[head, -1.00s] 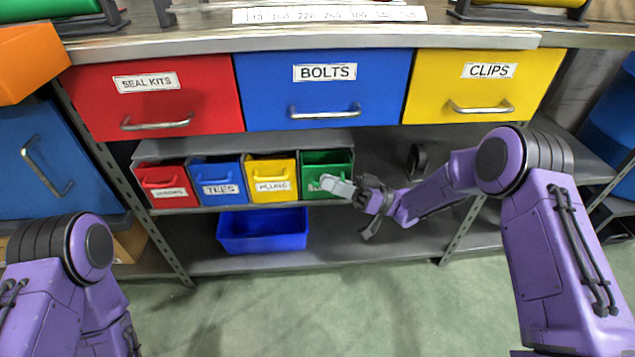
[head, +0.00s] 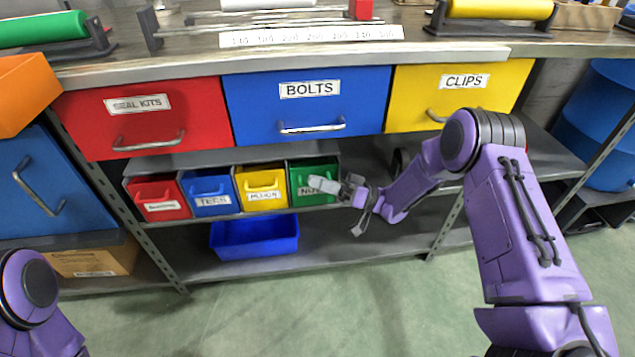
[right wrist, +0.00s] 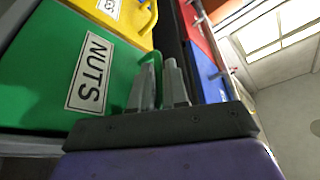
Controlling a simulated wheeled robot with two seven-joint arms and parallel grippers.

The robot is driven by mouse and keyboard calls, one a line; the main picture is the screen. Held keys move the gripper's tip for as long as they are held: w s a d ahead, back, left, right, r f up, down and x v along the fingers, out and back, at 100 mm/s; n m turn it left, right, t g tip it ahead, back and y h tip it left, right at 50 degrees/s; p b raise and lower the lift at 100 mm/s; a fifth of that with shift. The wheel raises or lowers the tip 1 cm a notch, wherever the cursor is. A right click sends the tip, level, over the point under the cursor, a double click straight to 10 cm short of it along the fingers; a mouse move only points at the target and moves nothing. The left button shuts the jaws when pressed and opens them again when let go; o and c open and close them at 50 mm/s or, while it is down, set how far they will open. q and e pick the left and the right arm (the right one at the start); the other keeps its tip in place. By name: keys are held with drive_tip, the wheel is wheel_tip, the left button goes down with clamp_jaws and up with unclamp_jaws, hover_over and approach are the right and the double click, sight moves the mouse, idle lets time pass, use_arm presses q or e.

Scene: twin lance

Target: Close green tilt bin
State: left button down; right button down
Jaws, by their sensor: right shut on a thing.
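The green tilt bin (head: 300,174), labelled NUTS, is the rightmost in a row of small bins on the shelf under the drawers. Its front looks roughly in line with its neighbours; I cannot tell whether a small tilt is left. My right gripper (head: 322,184) reaches it from the right and covers part of its front and label. In the right wrist view the green front (right wrist: 38,62) fills the left side. There my right gripper's fingers (right wrist: 160,80) are shut on the bin's green handle (right wrist: 155,62). My left gripper is out of view.
Red (head: 158,195), blue (head: 210,190) and yellow (head: 262,187) bins stand left of the green one. A blue open tray (head: 254,240) sits on the lower shelf. The BOLTS drawer (head: 300,105) and the CLIPS drawer (head: 455,85) are above. The lower shelf's right part is clear.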

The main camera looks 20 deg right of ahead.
drive_tip(key=c, duration=1.5)
unclamp_jaws()
drive_tip(key=v, duration=1)
drive_tip(key=shift+d+f, duration=0.1)
drive_tip(key=shift+d, duration=0.15)
drive_tip(key=shift+a, duration=0.1)
